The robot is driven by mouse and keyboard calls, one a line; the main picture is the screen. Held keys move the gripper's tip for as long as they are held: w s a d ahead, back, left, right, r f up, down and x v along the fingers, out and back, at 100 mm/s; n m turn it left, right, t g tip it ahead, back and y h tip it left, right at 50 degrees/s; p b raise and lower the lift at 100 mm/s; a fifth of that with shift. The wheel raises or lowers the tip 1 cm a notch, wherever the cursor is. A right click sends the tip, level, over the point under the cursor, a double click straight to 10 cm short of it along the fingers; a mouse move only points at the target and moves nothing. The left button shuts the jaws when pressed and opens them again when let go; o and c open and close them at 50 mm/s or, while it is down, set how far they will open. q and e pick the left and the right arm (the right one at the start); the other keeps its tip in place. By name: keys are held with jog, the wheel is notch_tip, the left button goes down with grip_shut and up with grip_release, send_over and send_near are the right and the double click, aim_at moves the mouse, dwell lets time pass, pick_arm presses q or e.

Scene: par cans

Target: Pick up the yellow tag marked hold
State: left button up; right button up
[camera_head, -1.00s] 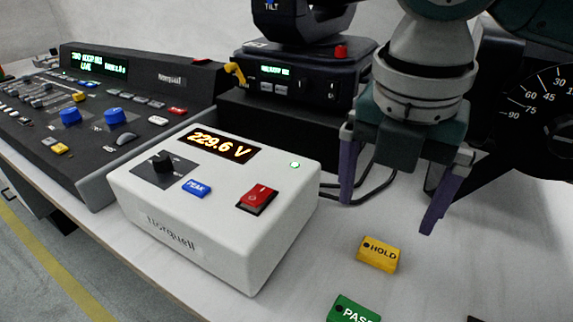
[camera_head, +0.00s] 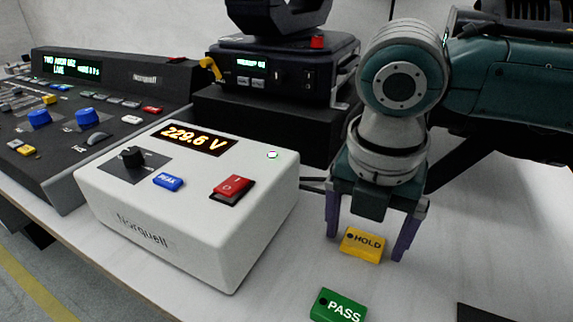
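The yellow tag marked HOLD (camera_head: 361,246) lies flat on the pale table, right of the white meter box. My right gripper (camera_head: 366,246) is open, with its two purple fingers pointing down on the left and right sides of the tag. The fingertips look close to the tag's level, but I cannot tell whether they touch it or the table. My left gripper is not in view.
A green PASS tag (camera_head: 338,306) lies just in front of the yellow one. The white box (camera_head: 190,205) with a 229.6 V display stands left. A mixing console (camera_head: 75,160) and a black lamp base (camera_head: 280,75) stand behind. A dark flat item (camera_head: 490,314) lies front right.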

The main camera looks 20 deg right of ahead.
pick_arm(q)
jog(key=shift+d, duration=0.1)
pick_arm(e)
jog(key=c, duration=1.2)
jog(key=shift+c, duration=0.2)
